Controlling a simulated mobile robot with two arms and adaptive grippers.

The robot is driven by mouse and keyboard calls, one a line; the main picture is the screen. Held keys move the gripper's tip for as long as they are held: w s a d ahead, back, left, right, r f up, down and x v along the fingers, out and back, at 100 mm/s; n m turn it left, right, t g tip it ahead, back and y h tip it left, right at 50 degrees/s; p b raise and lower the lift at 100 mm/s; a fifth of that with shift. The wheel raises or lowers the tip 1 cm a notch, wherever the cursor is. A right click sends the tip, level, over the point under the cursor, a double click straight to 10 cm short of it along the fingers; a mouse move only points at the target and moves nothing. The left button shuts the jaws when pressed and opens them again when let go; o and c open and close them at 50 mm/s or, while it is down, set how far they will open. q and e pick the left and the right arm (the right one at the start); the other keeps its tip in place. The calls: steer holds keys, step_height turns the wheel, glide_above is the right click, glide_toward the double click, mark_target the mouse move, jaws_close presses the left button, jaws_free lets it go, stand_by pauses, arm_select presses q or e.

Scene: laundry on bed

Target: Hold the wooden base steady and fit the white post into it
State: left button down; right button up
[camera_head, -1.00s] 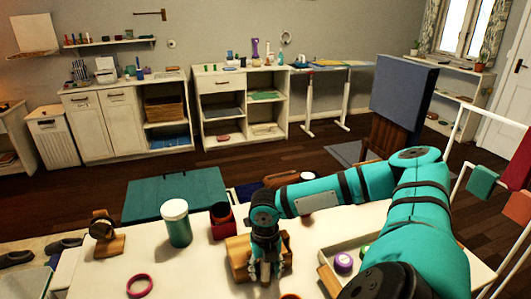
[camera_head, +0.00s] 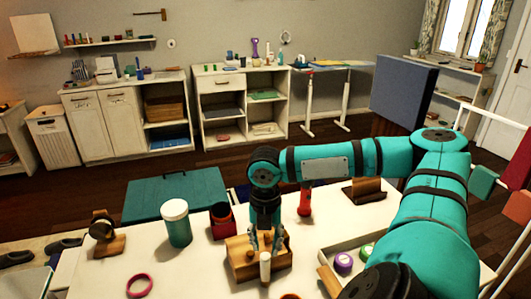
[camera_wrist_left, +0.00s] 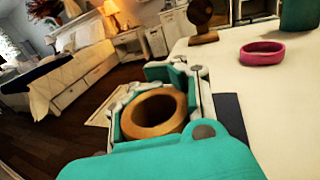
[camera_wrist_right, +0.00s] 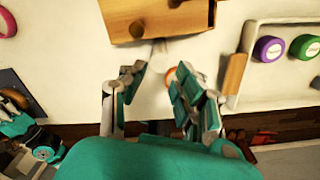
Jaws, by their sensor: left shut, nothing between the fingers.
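A white post (camera_head: 265,267) stands upright just in front of a wooden box with round knobs (camera_head: 240,266); its pale top also shows in the right wrist view (camera_wrist_right: 159,48). My right gripper (camera_head: 265,240) is open above the post and box, with its fingers apart in the right wrist view (camera_wrist_right: 155,92). A round wooden piece with a deep hole (camera_wrist_left: 158,112), possibly the base, sits at my left gripper (camera_wrist_left: 155,98). The left gripper is shut, and the wooden piece is not gripped between its fingers. The left gripper is outside the head view.
A tray (camera_wrist_right: 290,24) with purple and green lids stands on the right. An orange round piece (camera_head: 290,296) lies at the front edge.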

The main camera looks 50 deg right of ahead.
mark_target(265, 273)
steer(key=shift+f+m, duration=0.3)
steer(key=shift+f, duration=0.15)
step_height(265, 273, down, 11)
steer(key=shift+f, duration=0.2)
jaws_close()
